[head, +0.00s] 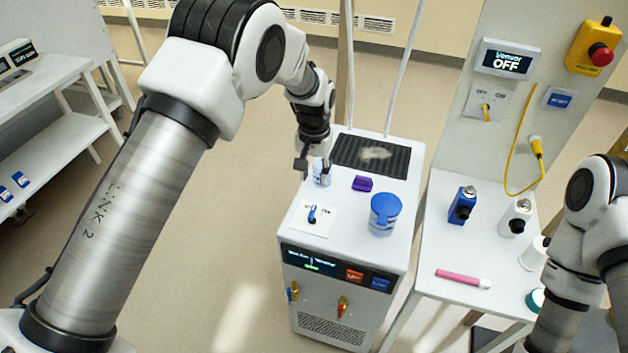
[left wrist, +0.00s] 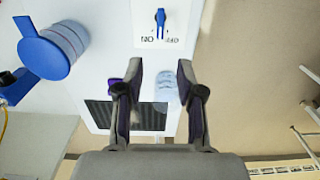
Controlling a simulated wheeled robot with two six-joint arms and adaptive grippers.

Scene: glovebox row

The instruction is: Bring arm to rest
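My left gripper (head: 314,172) hangs over the top of a white cabinet (head: 345,265), near its back left edge. In the left wrist view my left gripper (left wrist: 155,80) has its two fingers spread apart. A small clear, bluish container (head: 322,172) stands near the fingers in the head view. In the left wrist view this container (left wrist: 166,88) shows between the fingers and looks apart from them. My right arm comes in at the right edge of the head view, and its gripper is out of the picture.
The cabinet top carries a blue-lidded jar (head: 384,213), a purple block (head: 362,184), a blue switch (head: 312,214) and a dark grille (head: 371,157). The right table holds a blue bottle (head: 462,205), a white bottle (head: 515,217) and a pink marker (head: 463,278). Floor is open at left.

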